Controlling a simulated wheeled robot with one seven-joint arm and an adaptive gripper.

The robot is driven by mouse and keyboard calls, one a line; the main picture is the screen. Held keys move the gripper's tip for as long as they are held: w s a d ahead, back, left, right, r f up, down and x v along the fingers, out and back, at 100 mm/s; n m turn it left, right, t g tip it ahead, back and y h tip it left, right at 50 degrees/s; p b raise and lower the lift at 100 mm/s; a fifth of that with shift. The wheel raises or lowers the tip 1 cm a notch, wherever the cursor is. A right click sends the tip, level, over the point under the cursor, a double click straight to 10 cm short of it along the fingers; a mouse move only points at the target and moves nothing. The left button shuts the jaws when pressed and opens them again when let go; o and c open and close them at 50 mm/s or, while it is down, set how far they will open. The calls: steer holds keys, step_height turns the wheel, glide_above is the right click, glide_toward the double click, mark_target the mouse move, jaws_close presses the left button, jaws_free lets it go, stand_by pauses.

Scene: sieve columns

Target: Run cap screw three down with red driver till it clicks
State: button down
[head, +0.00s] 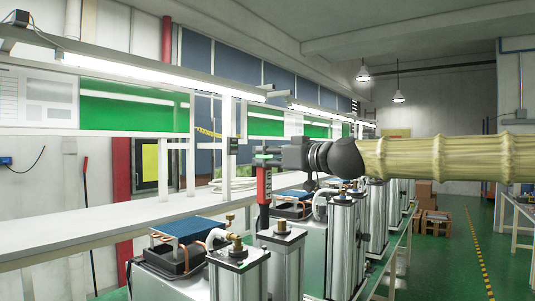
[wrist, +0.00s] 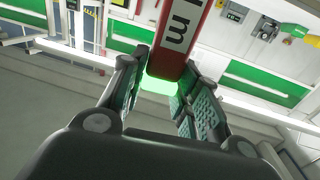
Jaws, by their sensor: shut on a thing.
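The red driver (head: 263,186) hangs upright from my gripper (head: 270,156), with a green light at its top. Its dark lower end comes down beside the black cap (head: 282,234) of a silver column in the head view; I cannot tell whether it touches a screw. The cap screws are too small to tell apart.
More silver columns (head: 343,228) stand in a row going back to the right. Blue-topped units (head: 190,232) with copper pipes sit beside them. A long white bench (head: 120,222) runs along the left. Green floor (head: 440,255) is open at right.

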mark_target(266, 169)
steer(key=shift+w+f+b, duration=0.3)
steer(key=shift+w+f, duration=0.05)
steer(key=shift+f, duration=0.2)
steer(key=shift+s+d+f+b, duration=0.1)
steer(key=shift+s+f+b, duration=0.1)
steer(key=shift+b, duration=0.1)
steer(key=shift+s+f+b, duration=0.2)
steer(key=shift+f+b, duration=0.4)
steer(key=shift+s+f+b, duration=0.15)
steer(key=shift+f+b, duration=0.4)
steer(key=shift+s+r, duration=0.45)
steer(key=shift+s, duration=0.3)
steer(key=shift+w+f, duration=0.3)
steer(key=shift+w, duration=0.15)
steer(key=shift+s+r, duration=0.15)
steer(key=shift+s, duration=0.15)
steer(key=shift+w, duration=0.15)
